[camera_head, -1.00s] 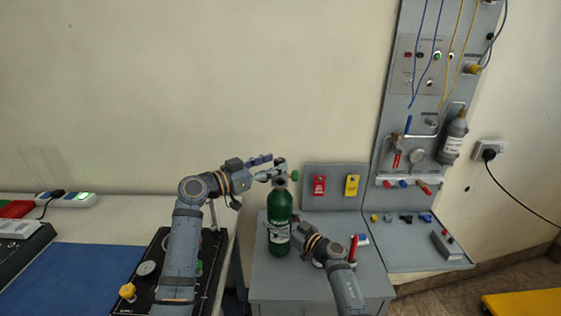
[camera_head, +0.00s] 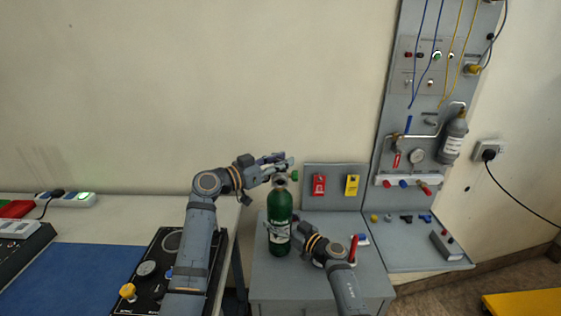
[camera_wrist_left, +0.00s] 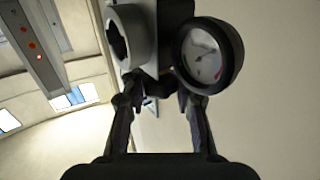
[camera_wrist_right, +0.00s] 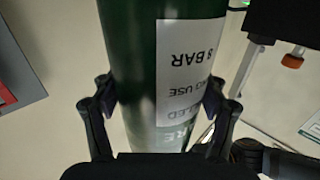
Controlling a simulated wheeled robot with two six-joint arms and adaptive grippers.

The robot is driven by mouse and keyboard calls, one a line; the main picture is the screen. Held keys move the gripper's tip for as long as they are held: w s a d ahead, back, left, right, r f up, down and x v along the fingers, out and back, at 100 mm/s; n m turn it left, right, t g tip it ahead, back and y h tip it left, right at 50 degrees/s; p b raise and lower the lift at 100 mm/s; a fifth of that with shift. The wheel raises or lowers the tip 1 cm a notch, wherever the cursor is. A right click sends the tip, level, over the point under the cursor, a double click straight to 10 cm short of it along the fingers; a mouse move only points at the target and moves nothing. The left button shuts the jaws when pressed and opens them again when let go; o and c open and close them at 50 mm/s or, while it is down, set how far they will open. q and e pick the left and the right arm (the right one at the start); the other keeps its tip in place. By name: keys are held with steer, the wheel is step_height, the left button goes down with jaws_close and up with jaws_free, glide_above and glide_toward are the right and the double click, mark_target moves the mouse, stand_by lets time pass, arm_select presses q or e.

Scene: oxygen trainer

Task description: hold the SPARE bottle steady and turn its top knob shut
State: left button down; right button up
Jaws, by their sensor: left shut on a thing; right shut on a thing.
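The SPARE bottle (camera_head: 279,212) is green with a white label and stands upright on the grey cabinet. My right gripper (camera_head: 294,236) is shut around its body from the right. In the right wrist view both fingers press the sides of the bottle (camera_wrist_right: 140,60), over the label. My left gripper (camera_head: 284,165) is at the bottle's top and shut on the top knob, which is mostly hidden between the fingers. In the left wrist view, a round gauge (camera_wrist_left: 206,56) and a grey ring-shaped fitting (camera_wrist_left: 130,36) sit just beyond the fingers.
A grey panel with a red tag (camera_head: 319,185) and a yellow tag (camera_head: 352,185) stands behind the bottle. A red upright object (camera_head: 353,248) is close to my right arm. A grey bottle (camera_head: 453,138) hangs on the tall board. The blue mat (camera_head: 70,280) lies left.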

arm_select(q)
steer(key=shift+m+g+h, duration=0.3)
steer(key=shift+g, duration=0.1)
steer(key=shift+w+f+m+g+h, duration=0.1)
steer(key=shift+m+g+h, duration=0.5)
steer(key=shift+m+g, duration=0.75)
steer(key=shift+f+m+g+h, duration=0.1)
steer(key=shift+m+g+h, duration=0.65)
steer(key=shift+g, duration=1)
steer(key=shift+m+g, duration=0.3)
steer(key=shift+g, duration=0.1)
steer(key=shift+a+m+g, duration=0.1)
steer(key=shift+m+g, duration=0.2)
steer(key=shift+g, duration=0.1)
steer(key=c, duration=1)
jaws_free()
steer(key=shift+r, duration=0.15)
steer(key=a, duration=0.5)
steer(key=s+a, duration=0.1)
steer(key=a, duration=0.1)
steer(key=shift+s+a, duration=0.1)
steer(key=shift+a, duration=0.1)
